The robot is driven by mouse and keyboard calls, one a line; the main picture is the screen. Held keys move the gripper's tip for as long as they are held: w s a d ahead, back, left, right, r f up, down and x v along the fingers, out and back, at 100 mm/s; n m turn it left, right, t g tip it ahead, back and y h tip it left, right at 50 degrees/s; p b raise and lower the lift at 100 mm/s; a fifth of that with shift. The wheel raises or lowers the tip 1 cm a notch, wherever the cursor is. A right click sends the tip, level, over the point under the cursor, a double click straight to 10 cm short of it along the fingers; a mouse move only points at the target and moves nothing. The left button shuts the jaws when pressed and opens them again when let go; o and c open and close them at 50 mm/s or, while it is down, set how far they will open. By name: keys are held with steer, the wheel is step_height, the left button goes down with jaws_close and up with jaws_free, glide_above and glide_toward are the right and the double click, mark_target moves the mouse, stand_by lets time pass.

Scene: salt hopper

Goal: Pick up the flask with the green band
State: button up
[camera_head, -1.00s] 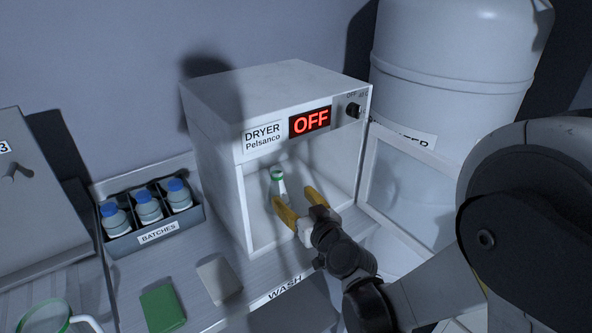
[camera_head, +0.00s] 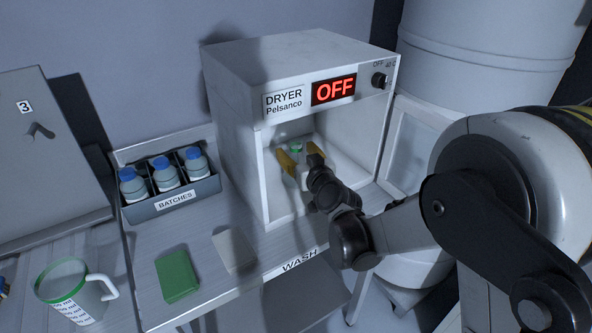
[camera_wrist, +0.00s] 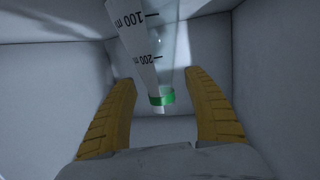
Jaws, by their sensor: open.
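The flask with the green band (camera_wrist: 161,97) is inside the open dryer (camera_head: 235,150). In the wrist view it is a pale tapered flask with a scale, and its green-banded neck is between my two yellow fingers with gaps on both sides. In the head view its green band (camera_head: 296,148) shows just beyond the fingers, and the rest is mostly hidden by my gripper (camera_head: 301,161). My gripper (camera_wrist: 163,105) is open and reaches into the dryer chamber around the neck, apparently not touching it.
The dryer reads OFF, and its door (camera_head: 401,140) stands open at the right. A BATCHES rack (camera_head: 176,200) of blue-capped bottles stands left. A green pad (camera_head: 177,276), a pale pad (camera_head: 235,250) and a green-rimmed jug (camera_head: 72,287) are in front. The chamber walls are close around my gripper.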

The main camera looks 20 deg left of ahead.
jaws_close()
steer(key=shift+r, duration=0.1)
